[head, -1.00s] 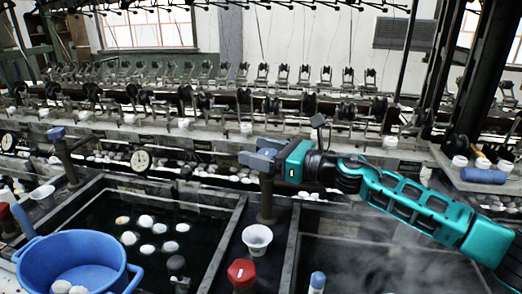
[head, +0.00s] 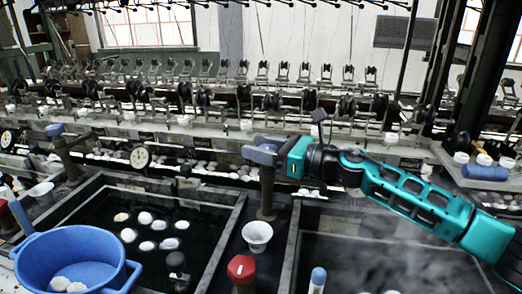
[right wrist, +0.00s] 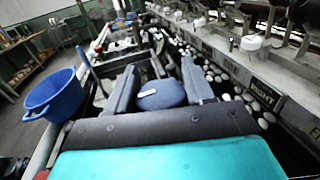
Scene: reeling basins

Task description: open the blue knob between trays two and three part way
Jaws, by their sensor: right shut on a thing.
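The blue knob (right wrist: 168,97) sits between the two fingers of my right gripper in the right wrist view, with a small white mark on its top. My right gripper (head: 258,153) is shut on it, at the top of a dark post (head: 267,195). The post stands on the divider between two dark water basins. In the head view the fingers hide most of the knob. My left gripper is in neither view.
Another blue-topped post (head: 56,131) stands at the left. A red knob (head: 241,268) and a white cup (head: 257,236) are on the divider. A blue basin (head: 120,262) with white cocoons is at front left. Steam rises over the right basin.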

